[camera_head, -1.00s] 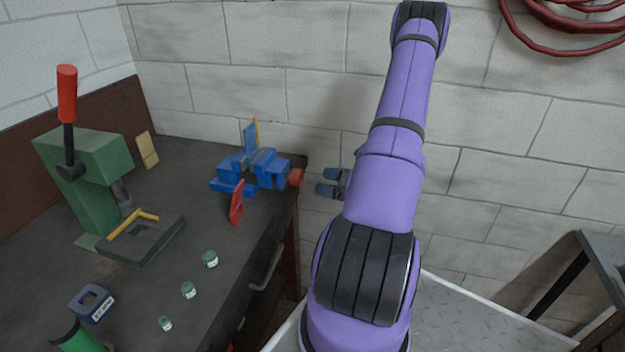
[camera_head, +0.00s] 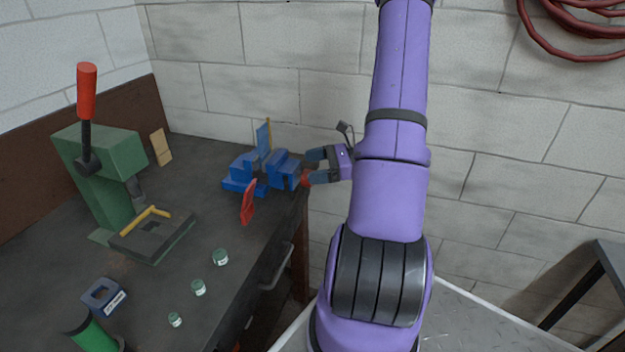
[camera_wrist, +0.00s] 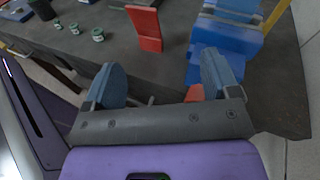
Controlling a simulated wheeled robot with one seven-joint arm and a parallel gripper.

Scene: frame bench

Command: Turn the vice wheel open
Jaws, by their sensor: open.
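The blue vice (camera_head: 248,172) is mounted at the back right corner of the bench, with a blue plate standing in it. Its red wheel (camera_head: 306,178) is on the right side, facing my gripper. My gripper (camera_head: 309,167) is open beside the wheel, coming from the right. In the wrist view my gripper (camera_wrist: 163,76) has its two blue fingers apart. The vice (camera_wrist: 226,42) shows beyond the right finger. A small part of the red wheel (camera_wrist: 194,93) shows beside that finger; the rest is hidden. I cannot tell whether the fingers touch it.
A red plate (camera_head: 248,202) stands in front of the vice. A green press (camera_head: 100,165) with a red-handled lever is at the left. Several small jars (camera_head: 220,257) stand near the bench's front edge. The wall is close behind the vice.

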